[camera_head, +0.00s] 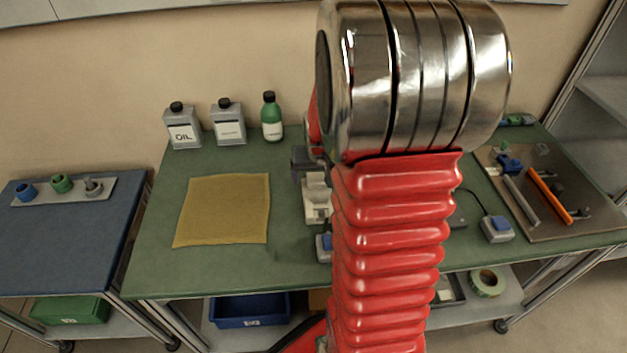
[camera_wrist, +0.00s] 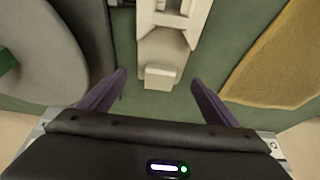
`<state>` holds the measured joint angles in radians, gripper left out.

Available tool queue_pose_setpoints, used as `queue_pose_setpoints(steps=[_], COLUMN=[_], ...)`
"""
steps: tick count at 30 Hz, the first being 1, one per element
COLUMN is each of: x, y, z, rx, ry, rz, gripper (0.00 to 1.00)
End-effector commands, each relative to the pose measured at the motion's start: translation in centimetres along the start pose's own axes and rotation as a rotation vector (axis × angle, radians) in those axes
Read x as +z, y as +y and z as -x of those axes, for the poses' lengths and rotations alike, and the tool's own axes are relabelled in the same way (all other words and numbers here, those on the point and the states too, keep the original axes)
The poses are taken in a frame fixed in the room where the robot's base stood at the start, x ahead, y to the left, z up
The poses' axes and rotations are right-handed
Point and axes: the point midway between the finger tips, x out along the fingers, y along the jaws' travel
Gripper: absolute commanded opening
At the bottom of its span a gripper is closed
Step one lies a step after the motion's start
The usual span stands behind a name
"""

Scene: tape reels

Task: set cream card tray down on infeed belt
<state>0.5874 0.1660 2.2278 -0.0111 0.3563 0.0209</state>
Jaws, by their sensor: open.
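A cream-white piece (camera_head: 317,203) stands on the green bench, partly hidden by my red arm; I cannot tell for sure that it is the card tray. A long cream piece with a small block at its near end shows in the wrist view (camera_wrist: 163,45). My gripper (camera_wrist: 159,78) is open, its dark purple fingers apart on either side of that small block. I see no clear contact, and cannot tell the height gap. In the head view my gripper (camera_head: 302,163) is mostly hidden behind the arm. I cannot make out an infeed belt for sure.
A yellow mat (camera_head: 224,210) lies left of the cream piece. Two grey cans (camera_head: 183,131) and a green bottle (camera_head: 272,118) stand at the back. A board (camera_head: 590,215) with an orange bar (camera_head: 549,193) is at right. The bench front left is clear.

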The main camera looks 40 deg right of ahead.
Motion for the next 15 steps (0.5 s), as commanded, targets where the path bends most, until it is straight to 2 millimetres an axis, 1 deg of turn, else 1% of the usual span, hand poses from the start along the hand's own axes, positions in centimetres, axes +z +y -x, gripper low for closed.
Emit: queue_pose_setpoints(steps=[1, 15], x=[-0.1, -0.1], y=[0.0, 0.0], z=[0.7, 6.5], rx=[0.0, 0.0], ry=[0.003, 0.004], rz=[0.0, 0.001], gripper=[0.83, 0.83])
